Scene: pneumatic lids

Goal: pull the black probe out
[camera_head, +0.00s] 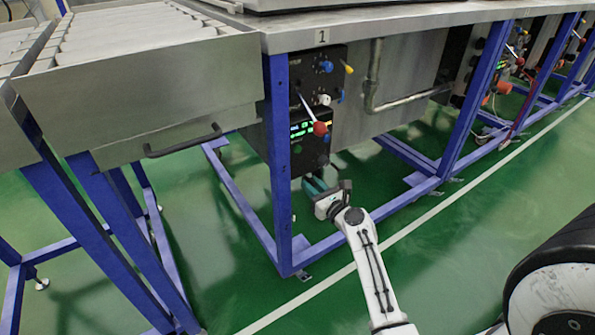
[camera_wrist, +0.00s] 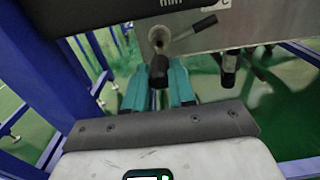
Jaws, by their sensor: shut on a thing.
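In the wrist view my gripper (camera_wrist: 158,76) points up at the underside of a dark control box, its two teal fingers on either side of the black probe (camera_wrist: 158,66). The fingers are shut on the probe, which stands just below a round metal fitting (camera_wrist: 159,38). I cannot tell whether the probe's top is still inside the fitting. In the head view my gripper (camera_head: 316,186) is right under the control box (camera_head: 312,148), and the probe is too small to make out there.
A second black piece (camera_wrist: 228,66) hangs to the right, and a dark-handled lever (camera_wrist: 195,28) sticks out beside the fitting. A blue frame leg (camera_head: 281,170) stands close left of the gripper. A blue lower rail (camera_head: 345,237) runs near my arm. Green floor in front is clear.

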